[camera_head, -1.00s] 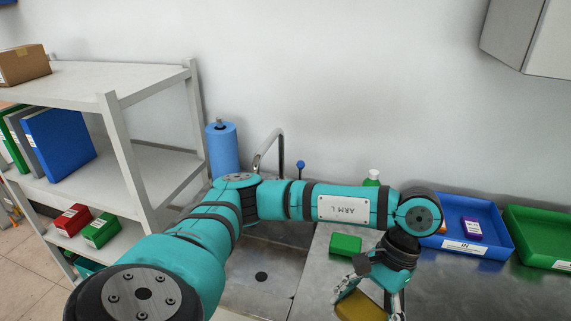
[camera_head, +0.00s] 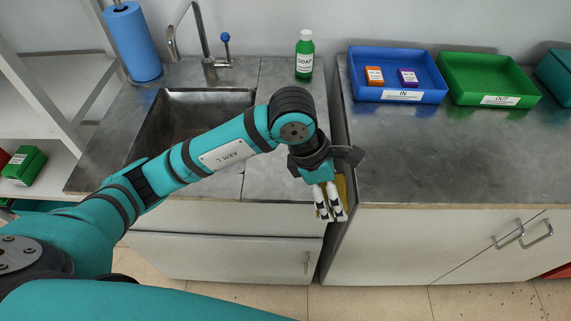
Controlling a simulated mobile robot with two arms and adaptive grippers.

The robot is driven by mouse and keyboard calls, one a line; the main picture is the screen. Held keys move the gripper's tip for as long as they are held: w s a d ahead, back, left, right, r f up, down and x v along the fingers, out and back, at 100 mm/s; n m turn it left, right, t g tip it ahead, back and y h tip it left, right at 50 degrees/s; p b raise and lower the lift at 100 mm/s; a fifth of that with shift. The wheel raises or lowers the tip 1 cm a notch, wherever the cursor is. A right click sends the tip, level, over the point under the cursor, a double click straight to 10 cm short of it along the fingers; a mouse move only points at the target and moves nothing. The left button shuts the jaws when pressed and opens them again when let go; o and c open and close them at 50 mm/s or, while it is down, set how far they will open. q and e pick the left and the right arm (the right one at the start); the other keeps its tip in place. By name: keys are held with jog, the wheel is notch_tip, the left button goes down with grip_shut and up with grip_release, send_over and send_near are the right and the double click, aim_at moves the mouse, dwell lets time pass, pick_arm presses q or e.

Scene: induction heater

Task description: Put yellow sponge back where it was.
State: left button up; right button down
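The yellow sponge (camera_head: 342,189) shows as a narrow strip beside and behind the fingers of my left gripper (camera_head: 331,212). The gripper points down, with its fingers around the sponge, and appears shut on it. Most of the sponge is hidden by the fingers. They are at the front edge of the sink counter, near the gap between the two counters. The green sponge seen earlier is hidden now, and my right gripper is not in view.
The sink (camera_head: 185,115) is left of my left gripper, partly behind my arm. A green soap bottle (camera_head: 304,58) stands at the back. A blue IN tray (camera_head: 436,97) holds an orange and a purple box. A green OUT tray (camera_head: 470,97) is empty. The right counter's front is clear.

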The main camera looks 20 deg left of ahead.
pick_arm(q)
jog(key=p, duration=0.4)
send_over(285, 165)
jog(key=d, duration=0.1)
jog(key=shift+s+f, duration=0.3)
jog(key=shift+f, duration=0.3)
jog(key=f, duration=0.1)
jog(key=f+p, duration=0.1)
jog(key=a+f+p, duration=0.1)
jog(key=shift+w+f, duration=0.15)
jog(key=shift+w, duration=0.2)
jog(key=shift+f, duration=0.25)
jog(key=o, duration=0.7)
jog(key=shift+f, duration=0.1)
jog(key=shift+o, duration=1.3)
